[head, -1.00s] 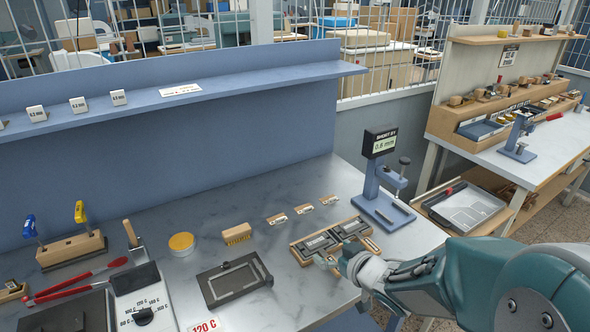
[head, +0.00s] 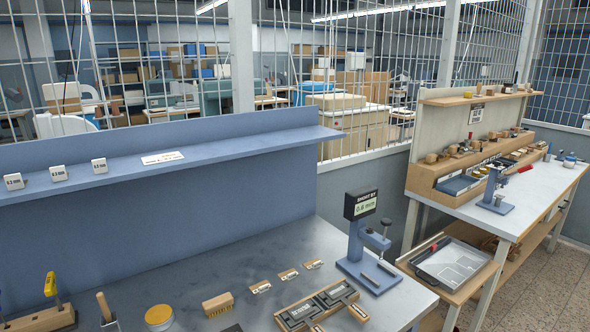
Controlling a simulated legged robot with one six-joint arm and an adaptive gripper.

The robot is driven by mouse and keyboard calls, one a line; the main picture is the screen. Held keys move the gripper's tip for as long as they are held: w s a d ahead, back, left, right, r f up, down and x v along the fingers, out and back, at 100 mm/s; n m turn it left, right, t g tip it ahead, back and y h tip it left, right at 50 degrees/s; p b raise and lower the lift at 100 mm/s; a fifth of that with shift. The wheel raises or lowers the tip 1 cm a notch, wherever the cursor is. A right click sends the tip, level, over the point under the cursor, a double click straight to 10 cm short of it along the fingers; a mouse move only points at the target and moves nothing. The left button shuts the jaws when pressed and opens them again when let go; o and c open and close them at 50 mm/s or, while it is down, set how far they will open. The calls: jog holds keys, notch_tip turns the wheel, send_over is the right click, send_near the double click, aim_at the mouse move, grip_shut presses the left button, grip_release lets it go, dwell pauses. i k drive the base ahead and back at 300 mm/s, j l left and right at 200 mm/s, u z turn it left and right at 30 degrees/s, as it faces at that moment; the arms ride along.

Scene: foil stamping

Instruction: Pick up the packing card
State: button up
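Small white tags marked in mm stand in a row on the blue shelf at the left: a left tag (head: 14,181), a middle tag (head: 59,173) and a right tag (head: 99,165). I cannot tell whether a packing card lies with them. A gauge (head: 360,205) on a blue stand reads "SHORT BY 0.8 mm". My gripper is not in view.
A flat printed label (head: 162,158) lies on the blue shelf (head: 225,151). A second bench (head: 485,217) stands at right.

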aim_at(260, 288)
jog(key=i+l+u, duration=0.25)
jog(key=u, duration=0.15)
jog(key=i+l+u, duration=0.35)
